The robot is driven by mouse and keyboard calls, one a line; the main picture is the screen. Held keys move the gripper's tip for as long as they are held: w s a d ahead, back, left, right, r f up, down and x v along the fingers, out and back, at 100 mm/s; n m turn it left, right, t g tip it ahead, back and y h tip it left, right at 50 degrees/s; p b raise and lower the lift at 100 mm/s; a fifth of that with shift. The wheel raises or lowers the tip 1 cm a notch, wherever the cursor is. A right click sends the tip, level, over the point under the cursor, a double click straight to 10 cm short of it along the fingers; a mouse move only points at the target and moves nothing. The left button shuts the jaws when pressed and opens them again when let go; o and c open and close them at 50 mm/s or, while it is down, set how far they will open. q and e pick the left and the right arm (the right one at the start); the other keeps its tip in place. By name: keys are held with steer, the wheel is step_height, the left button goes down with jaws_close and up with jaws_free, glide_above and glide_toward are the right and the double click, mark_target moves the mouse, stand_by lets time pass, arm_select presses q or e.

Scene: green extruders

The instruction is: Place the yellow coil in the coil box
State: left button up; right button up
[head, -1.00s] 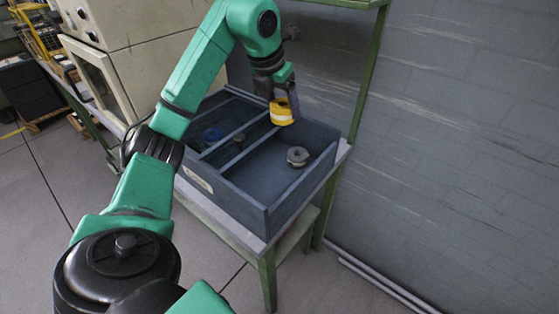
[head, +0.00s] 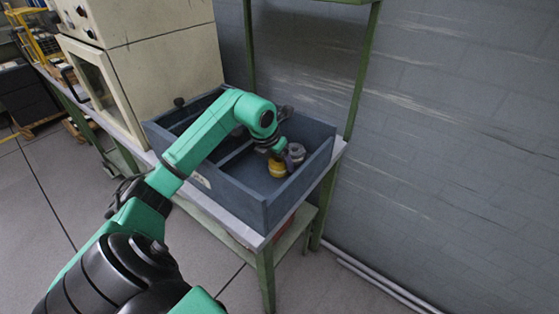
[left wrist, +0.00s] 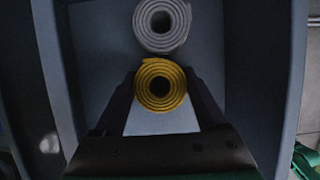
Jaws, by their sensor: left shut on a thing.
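The yellow coil (head: 277,168) is low inside the right compartment of the blue-grey coil box (head: 241,198). In the left wrist view the yellow coil (left wrist: 160,85) sits between the two fingers of my left gripper (left wrist: 160,92), which is shut on it. A grey coil (head: 296,151) stands in the same compartment, just behind the yellow one; it also shows in the left wrist view (left wrist: 162,24), close to the yellow coil. I cannot tell whether the yellow coil rests on the box floor. My right gripper is not in view.
The box stands on a table with green legs (head: 264,278). A beige machine (head: 135,45) is to the left and a grey wall (head: 450,130) to the right. Box walls and a divider surround the compartment. A green post (head: 362,70) rises behind the box.

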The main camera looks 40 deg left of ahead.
arm_select(q)
steer(key=shift+f, duration=0.1)
steer(key=o, duration=1.2)
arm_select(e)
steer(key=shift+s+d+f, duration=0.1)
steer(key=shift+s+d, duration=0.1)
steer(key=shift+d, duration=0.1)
arm_select(q)
steer(key=shift+r, duration=0.35)
steer(key=v, duration=1.1)
steer(key=shift+s+d+r, duration=0.1)
steer(key=shift+s+r, duration=0.2)
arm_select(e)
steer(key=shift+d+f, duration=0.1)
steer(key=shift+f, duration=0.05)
